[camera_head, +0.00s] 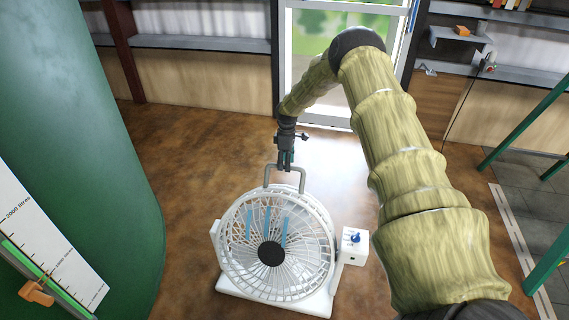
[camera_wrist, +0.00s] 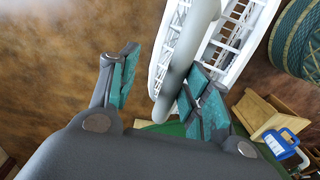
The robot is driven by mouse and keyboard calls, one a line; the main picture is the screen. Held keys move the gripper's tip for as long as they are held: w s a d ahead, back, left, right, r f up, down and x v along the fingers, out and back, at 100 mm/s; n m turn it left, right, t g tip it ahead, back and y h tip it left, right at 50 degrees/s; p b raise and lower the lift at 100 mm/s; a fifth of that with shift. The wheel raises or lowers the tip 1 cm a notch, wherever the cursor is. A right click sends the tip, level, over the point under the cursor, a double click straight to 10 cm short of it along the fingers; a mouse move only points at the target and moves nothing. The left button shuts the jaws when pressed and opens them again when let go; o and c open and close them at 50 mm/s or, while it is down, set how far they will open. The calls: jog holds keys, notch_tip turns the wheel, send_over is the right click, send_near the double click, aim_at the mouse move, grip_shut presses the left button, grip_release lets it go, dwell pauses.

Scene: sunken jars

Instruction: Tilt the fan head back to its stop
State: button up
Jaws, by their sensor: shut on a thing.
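The white fan stands on the floor on its white base (camera_head: 275,299). Its round caged head (camera_head: 270,253) has a dark hub and blue ribbons, and its face is turned up toward the head camera. A grey U-shaped handle (camera_head: 268,177) rises from the top of the head. My gripper (camera_head: 286,161) is at the top bar of the handle, shut on it. In the wrist view, the grey handle (camera_wrist: 183,58) passes between the teal-padded fingers of my gripper (camera_wrist: 163,72), close to the right one. The fan cage's white edge (camera_wrist: 230,45) lies behind it.
A white box with a blue knob (camera_head: 355,245) sits at the fan's right side. A large green tank (camera_head: 85,120) with a level scale stands at the left. Green posts (camera_head: 525,122) stand at the right. Brown floor (camera_head: 185,170) is clear around the fan.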

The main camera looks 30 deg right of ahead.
jog(key=shift+a, duration=0.15)
notch_tip(320, 180, up, 12)
jog(key=shift+w+d, duration=0.2)
jog(key=shift+d, duration=0.15)
dwell(0.6)
dwell(0.4)
